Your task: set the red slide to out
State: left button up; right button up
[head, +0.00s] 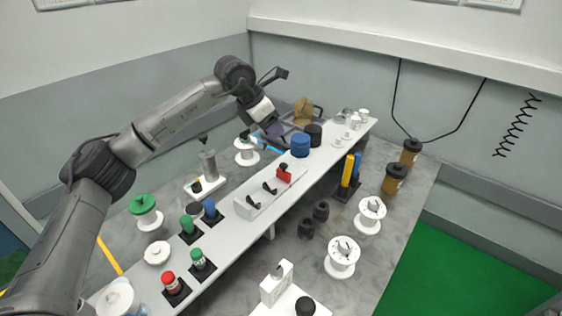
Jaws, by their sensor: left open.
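The red slide (284,174) is a small red piece at the far right end of a long white block (252,206) on the narrow white shelf. Black levers or knobs sit along the same block. I cannot read any marking for its position. My left gripper (283,139) is open and empty, behind and above the red slide as seen here, apart from it and near the blue container. The wrist partly hides its fingers. My right gripper is not in view.
A blue container (300,145) and a black one (314,135) stand just beyond the block. Green, blue and red capped vials (188,228) stand nearer on the shelf. White spools (342,257) and brown jars (395,179) stand on the grey counter to the right.

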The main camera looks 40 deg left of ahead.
pick_arm(q)
jog(key=s+g, duration=0.1)
jog(key=b, duration=0.2)
send_near(283, 165)
jog(key=shift+y, duration=0.3)
jog(key=x, duration=0.7)
jog(key=shift+w+d, duration=0.1)
jog(key=shift+d, duration=0.1)
jog(key=shift+x, duration=0.8)
grip_shut()
